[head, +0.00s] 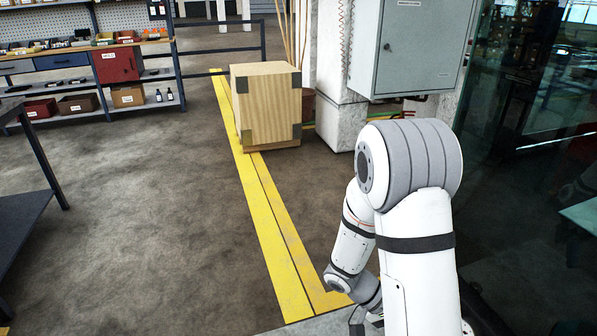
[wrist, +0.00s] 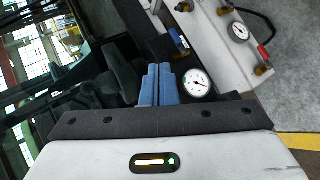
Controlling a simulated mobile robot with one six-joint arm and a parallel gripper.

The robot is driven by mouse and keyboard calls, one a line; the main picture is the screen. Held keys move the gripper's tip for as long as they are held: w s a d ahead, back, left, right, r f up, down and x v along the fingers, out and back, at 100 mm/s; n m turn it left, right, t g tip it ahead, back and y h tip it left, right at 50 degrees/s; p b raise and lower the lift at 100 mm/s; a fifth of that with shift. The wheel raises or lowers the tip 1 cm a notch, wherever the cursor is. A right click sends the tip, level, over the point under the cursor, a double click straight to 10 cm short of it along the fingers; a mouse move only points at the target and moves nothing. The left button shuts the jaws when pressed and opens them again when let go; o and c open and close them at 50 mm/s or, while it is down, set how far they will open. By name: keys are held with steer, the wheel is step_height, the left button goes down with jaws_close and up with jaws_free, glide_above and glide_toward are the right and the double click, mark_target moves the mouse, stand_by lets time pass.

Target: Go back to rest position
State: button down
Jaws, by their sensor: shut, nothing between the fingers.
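My gripper (wrist: 158,86) shows in the wrist view. Its two blue fingers are pressed together with nothing between them. Just beyond the fingers is a pale unit with a round dial gauge (wrist: 197,83) close to the right of the fingertips. I cannot tell whether the fingers touch anything. In the head view my arm fills the right side and bends downward; the gripper itself is hidden there.
A second gauge (wrist: 239,32) and a red-handled fitting (wrist: 264,53) sit farther along the pale unit. In the head view, a wooden crate (head: 268,105), a grey cabinet (head: 412,50), shelving (head: 86,88) and a dark table (head: 22,215) surround open floor. Dark glass (head: 530,150) stands right.

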steer(key=s+a+r+n+t+y+p, duration=0.1)
steer(key=r+p, duration=0.4)
steer(key=r, duration=0.7)
steer(key=s+a+r+n+t+y+p, duration=0.2)
steer(key=a+r+y+p, duration=0.4)
steer(key=r, duration=0.6)
steer(key=s+a+r+n+t+y+p, duration=0.2)
steer(key=r+p, duration=0.4)
steer(key=r, duration=0.5)
steer(key=a+n+t+y, duration=0.1)
steer(key=t, duration=0.1)
steer(key=shift+s+a+r+t+y, duration=0.15)
steer(key=shift+a+r+t+y, duration=0.15)
steer(key=shift+r+t, duration=0.1)
